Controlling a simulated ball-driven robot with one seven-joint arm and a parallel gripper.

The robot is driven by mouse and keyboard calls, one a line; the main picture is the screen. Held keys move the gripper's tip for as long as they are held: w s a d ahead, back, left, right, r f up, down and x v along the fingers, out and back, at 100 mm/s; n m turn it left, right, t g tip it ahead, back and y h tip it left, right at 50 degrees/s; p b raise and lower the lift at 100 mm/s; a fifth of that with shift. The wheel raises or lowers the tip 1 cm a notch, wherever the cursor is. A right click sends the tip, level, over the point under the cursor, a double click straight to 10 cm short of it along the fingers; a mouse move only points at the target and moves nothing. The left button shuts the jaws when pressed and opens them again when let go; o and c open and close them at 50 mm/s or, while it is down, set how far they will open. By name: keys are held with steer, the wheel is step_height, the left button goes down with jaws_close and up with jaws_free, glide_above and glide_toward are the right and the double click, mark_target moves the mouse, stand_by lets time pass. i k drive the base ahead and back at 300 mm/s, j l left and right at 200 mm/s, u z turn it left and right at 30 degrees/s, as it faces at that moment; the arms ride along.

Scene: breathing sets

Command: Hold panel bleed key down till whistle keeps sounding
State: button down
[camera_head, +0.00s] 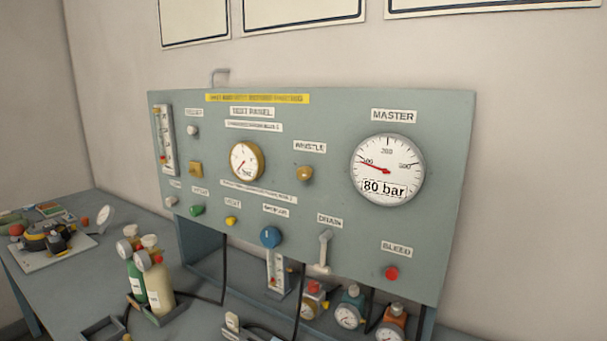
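The grey-green test panel (320,140) stands upright on the bench. The red bleed key (391,273) is at its lower right, under the label BLEED (396,249). Nothing touches the key in this view. The brass whistle (304,173) is at the panel's middle, under its label. The large white master gauge (387,171) at the upper right has a red needle pointing left and reads 80 bar. Whether the whistle is sounding cannot be seen. My gripper is not in view.
A drain lever (325,250) and a blue knob (270,237) sit left of the bleed key. Several small regulators with gauges (349,308) stand below the panel. Two cylinders (155,284) stand in a holder at left. The bench (85,285) has some bare surface at left.

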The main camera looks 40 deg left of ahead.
mark_target(392, 274)
steer(key=j+u, duration=0.2)
steer(key=j, duration=0.4)
steer(key=j+u, duration=0.15)
steer(key=j, duration=0.4)
steer(key=j+u, duration=0.2)
steer(key=j, duration=0.4)
steer(key=i+j+u, duration=0.15)
steer(key=j, duration=0.45)
steer(key=j+u, duration=0.2)
steer(key=j, duration=0.35)
